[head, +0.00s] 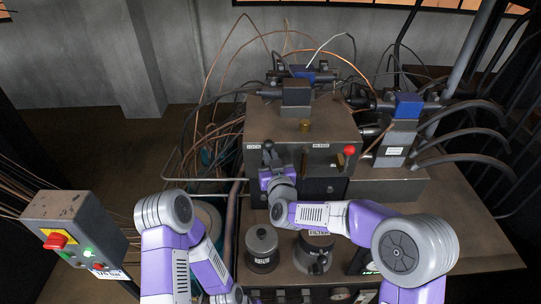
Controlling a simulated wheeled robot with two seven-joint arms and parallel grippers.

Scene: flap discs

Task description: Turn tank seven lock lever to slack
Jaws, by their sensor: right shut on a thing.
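The lock lever (268,147) is a dark lever with a round dark knob, on the front of the brown metal box (305,125), beside a small white plate that seems to read LOCK. My right gripper (270,167) is at this lever, shut on it, just below the knob. The fingers and wrist hide the lever's lower part and its pivot. The knob points up.
A red-knobbed lever (349,150) stands to the right, near a plate that seems to read BLEED. A grey box with a red button (57,240) is at left. Cables and hoses crowd the back.

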